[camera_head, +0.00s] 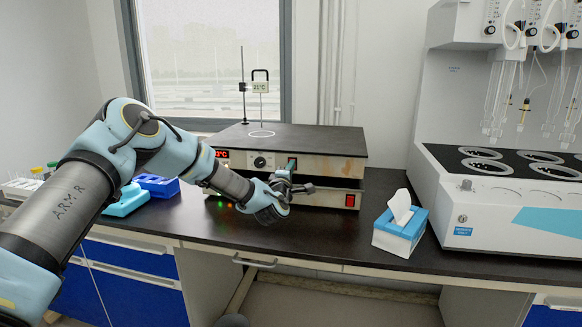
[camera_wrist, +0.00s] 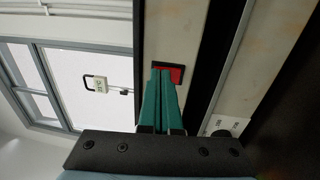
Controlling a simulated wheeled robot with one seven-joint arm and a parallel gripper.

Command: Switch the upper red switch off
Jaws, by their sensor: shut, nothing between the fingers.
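The upper red switch (camera_wrist: 178,74) shows in the wrist view as a red rocker in a black frame on the pale upper panel. My gripper (camera_wrist: 164,72) has its two green fingers closed together, with the tips overlapping the left part of the switch. Whether the tips touch it cannot be told. The rocker's position is partly hidden by the fingers. In the head view my gripper (camera_head: 291,165) is in front of the upper panel and hides most of the switch area. The lower red switch (camera_head: 350,201) is visible on the lower unit.
The flat black-topped device (camera_head: 320,138) stands on the dark bench (camera_head: 330,237). A rod stand with a temperature tag (camera_head: 260,87) rises behind it. A blue tissue box (camera_head: 400,232) stands right of my gripper, with a large white apparatus (camera_head: 500,205) beyond. Blue trays (camera_head: 155,186) lie left.

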